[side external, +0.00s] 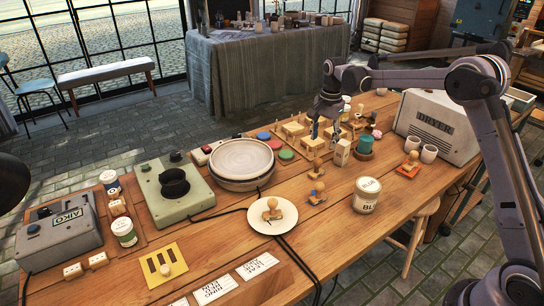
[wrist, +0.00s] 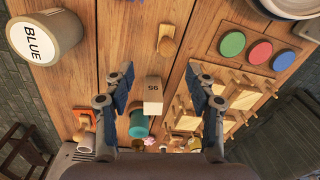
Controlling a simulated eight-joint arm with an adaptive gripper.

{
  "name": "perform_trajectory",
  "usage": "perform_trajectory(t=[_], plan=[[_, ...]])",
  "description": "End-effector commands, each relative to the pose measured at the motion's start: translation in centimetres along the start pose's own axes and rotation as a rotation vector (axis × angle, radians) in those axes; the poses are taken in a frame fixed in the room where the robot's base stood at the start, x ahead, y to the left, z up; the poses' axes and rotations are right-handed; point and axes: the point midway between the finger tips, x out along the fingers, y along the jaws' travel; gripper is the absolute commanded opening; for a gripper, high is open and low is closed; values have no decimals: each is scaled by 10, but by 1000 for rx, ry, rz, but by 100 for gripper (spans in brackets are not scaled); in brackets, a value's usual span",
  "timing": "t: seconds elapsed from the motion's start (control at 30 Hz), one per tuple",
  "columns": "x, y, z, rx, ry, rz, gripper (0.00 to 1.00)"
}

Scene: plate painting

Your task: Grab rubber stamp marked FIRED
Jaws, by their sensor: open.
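No marking FIRED can be read in either view, so I cannot tell which stamp bears it. A wooden stamp with a rounded handle (wrist: 169,38) lies ahead of my gripper in the wrist view. In the side view, one wooden stamp (side external: 316,169) stands near my gripper, another with a blue spot (side external: 317,193) is nearer the front, and one (side external: 271,209) rests on a white plate (side external: 288,225). A stamp-like piece sits on an orange base (side external: 409,168). My gripper (wrist: 160,72) is open and empty, pointing down above the bench, its fingers astride a pale block (wrist: 153,88) in the wrist view.
The BLUE can (side external: 367,196) stands right of the stamps. A rack of wooden pieces (wrist: 210,97) and coloured discs (wrist: 232,43) lie close by. A teal jar (wrist: 139,124) is near my fingers. The DRYER box (side external: 437,122) is right, the turntable (side external: 240,160) left.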

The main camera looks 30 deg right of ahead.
Motion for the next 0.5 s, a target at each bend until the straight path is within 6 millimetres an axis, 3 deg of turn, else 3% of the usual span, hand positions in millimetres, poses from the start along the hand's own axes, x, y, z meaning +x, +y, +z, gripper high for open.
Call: perform_trajectory(t=[0.1, 0.37, 0.5], plan=[[22, -6, -10, 73, -11, 29, 56], [45, -9, -16, 129, -19, 51, 56], [65, -8, -15, 127, -19, 51, 56]])
